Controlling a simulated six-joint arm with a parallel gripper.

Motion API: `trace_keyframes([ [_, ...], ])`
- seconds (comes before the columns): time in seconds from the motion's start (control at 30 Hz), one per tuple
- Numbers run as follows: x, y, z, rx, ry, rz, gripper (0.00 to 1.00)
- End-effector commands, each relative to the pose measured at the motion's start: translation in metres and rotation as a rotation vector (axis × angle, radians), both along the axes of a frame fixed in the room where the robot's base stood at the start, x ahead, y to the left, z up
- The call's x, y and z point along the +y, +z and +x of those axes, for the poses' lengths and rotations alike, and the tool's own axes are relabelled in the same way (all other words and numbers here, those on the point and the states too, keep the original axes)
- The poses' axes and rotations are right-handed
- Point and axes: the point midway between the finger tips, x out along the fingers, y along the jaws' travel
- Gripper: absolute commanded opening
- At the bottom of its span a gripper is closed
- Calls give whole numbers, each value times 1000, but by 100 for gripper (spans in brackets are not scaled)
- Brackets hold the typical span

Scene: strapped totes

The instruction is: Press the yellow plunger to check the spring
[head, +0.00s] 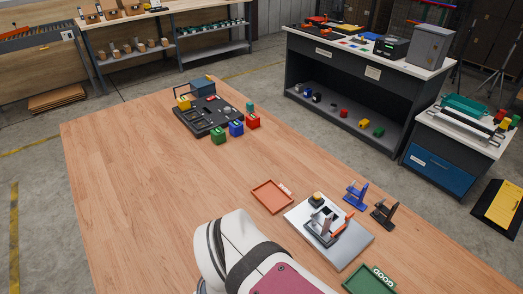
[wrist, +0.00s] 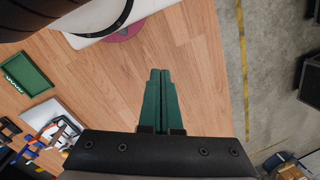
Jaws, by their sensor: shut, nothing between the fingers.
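A small yellow-topped piece (head: 316,198) sits on the grey metal plate (head: 350,247), beside an upright grey fixture with an orange handle (head: 341,230). Another yellow piece (head: 184,103) stands at the left end of a dark board (head: 197,127) farther back. I cannot tell for certain which is the plunger. My gripper (wrist: 160,75) shows in the wrist view with its green fingers together, empty, over bare wood and apart from the plate. The head view does not show the fingers. The plate's fixture shows partly at the wrist view's lower left.
An orange tray (head: 272,197) and a green tray (head: 370,283) flank the plate. Blue (head: 356,195) and black (head: 384,212) stands are beyond it. Green, blue and red blocks (head: 237,129) line the dark board. The table's left and middle are clear.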

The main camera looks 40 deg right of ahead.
Motion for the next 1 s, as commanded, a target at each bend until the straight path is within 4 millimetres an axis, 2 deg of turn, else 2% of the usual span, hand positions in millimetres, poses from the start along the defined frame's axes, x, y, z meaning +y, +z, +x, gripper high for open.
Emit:
trace_keyframes([
  [0.07, 0, 2, 4, 1, -16, 7, 0],
  [0.17, -3, 9, 26, 6, -103, 44, 0],
  [0.27, -15, 19, 67, 5, -258, 112, 0],
  [0.37, -39, 25, 112, -5, -424, 185, 0],
  [0.5, -86, 27, 163, -35, -636, 275, 0],
  [0.57, -110, 25, 181, -50, -722, 311, 0],
  [0.7, -172, 17, 213, -91, -909, 386, 0],
  [0.83, -233, 5, 229, -137, -1073, 449, 0],
  [1.0, -315, -16, 232, -202, -1273, 524, 0],
])
